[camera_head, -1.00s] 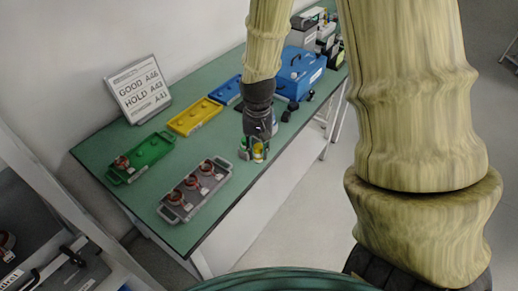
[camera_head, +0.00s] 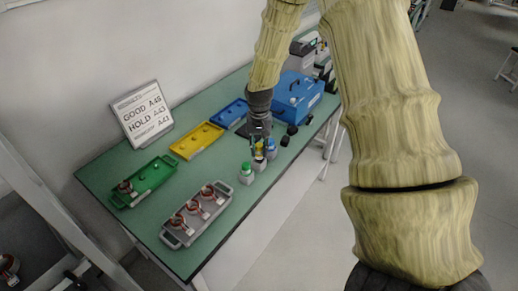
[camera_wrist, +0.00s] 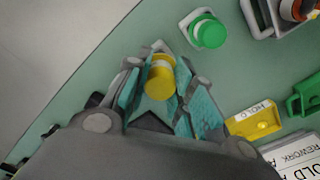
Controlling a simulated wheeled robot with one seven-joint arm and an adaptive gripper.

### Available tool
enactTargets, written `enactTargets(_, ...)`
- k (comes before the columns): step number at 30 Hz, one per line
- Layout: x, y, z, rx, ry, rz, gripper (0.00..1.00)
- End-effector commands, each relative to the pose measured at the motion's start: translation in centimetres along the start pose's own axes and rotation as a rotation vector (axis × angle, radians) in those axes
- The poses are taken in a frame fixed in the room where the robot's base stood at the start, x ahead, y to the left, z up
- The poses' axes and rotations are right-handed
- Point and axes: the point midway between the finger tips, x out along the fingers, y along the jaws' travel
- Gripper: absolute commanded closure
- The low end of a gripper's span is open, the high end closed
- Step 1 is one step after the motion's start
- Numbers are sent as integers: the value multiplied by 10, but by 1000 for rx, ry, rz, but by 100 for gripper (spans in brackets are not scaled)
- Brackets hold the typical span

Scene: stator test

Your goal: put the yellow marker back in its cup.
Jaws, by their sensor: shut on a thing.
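The yellow marker (camera_wrist: 160,80) is between the two teal finger pads of my gripper (camera_wrist: 158,90) in the wrist view. A pale cup rim shows just past it; whether the marker stands inside is hard to tell. In the head view my gripper (camera_head: 258,138) is over the row of cups, with the yellow marker (camera_head: 259,150) below its fingers and a pale cup (camera_head: 259,164) under it. The green marker (camera_head: 246,168) stands in its own cup in front, also in the wrist view (camera_wrist: 208,32). A blue marker (camera_head: 271,145) is behind.
A grey tray (camera_head: 222,193) with copper-wound stators lies left of the cups. Green (camera_head: 160,173), yellow (camera_head: 197,140) and blue (camera_head: 231,113) trays line the table (camera_head: 110,158). A blue toolbox (camera_head: 297,97) and a sign (camera_head: 142,113) stand behind. The table's front edge is close to the cups.

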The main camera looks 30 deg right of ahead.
Motion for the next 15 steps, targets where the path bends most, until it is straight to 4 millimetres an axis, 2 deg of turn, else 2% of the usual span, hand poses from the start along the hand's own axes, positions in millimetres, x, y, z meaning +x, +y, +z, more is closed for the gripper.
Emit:
enactTargets(3,0,-1,-10,0,0,0,98)
enactTargets(8,4,-1,-12,-1,0,0,98)
enactTargets(15,22,0,-11,-1,-2,1,98)
